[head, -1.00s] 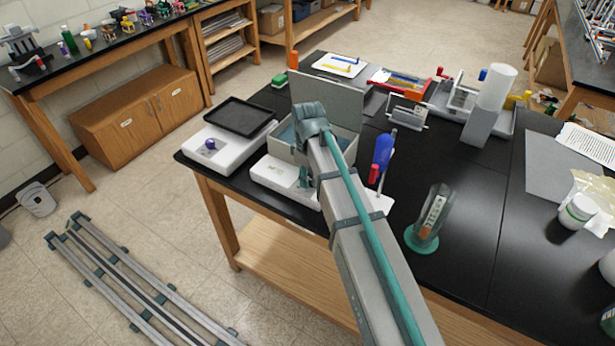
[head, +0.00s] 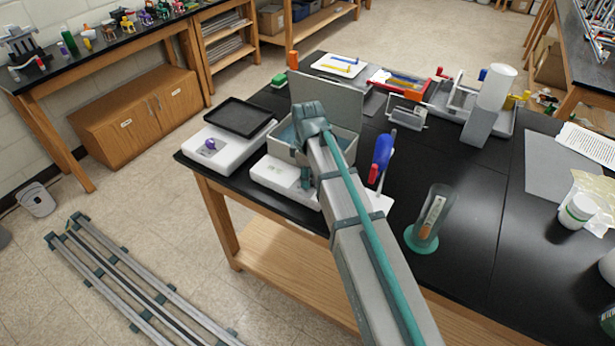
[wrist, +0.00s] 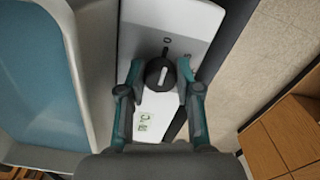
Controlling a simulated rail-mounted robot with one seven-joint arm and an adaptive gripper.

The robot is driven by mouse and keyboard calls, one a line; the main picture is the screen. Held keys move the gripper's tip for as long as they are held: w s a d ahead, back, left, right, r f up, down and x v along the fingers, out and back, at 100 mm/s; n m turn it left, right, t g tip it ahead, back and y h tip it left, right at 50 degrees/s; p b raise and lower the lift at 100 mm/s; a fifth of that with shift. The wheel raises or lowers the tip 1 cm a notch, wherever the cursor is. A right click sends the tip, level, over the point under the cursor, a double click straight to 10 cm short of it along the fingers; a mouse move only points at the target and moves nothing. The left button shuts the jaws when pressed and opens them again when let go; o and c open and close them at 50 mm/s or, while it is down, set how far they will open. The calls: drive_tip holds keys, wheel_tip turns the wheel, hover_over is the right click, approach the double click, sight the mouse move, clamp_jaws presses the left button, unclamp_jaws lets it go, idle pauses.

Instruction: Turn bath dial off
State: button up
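The bath dial (wrist: 167,77) is a round black knob with a white pointer mark, on the white front panel (wrist: 170,20) of the bath. A "0" mark shows on the panel just above the knob in the wrist view. My gripper (wrist: 161,72) has one finger at each side of the dial, close to its edges. Its fingers stand apart, and firm contact is not clear. In the head view my gripper (head: 306,180) is down at the bath's front, and my arm hides part of the bath. The bath's blue basin (wrist: 35,80) is at left in the wrist view.
The bath's grey lid (head: 325,100) stands open behind it. A white balance (head: 205,150) with a black tray (head: 233,117) is to the left. A blue-handled tool (head: 382,155) and a clear cylinder on a teal base (head: 422,240) stand to the right on the black bench.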

drive_tip(key=o, duration=0.4)
drive_tip(key=shift+c, duration=0.2)
wheel_tip(320, 180, up, 12)
idle(0.4)
idle(0.3)
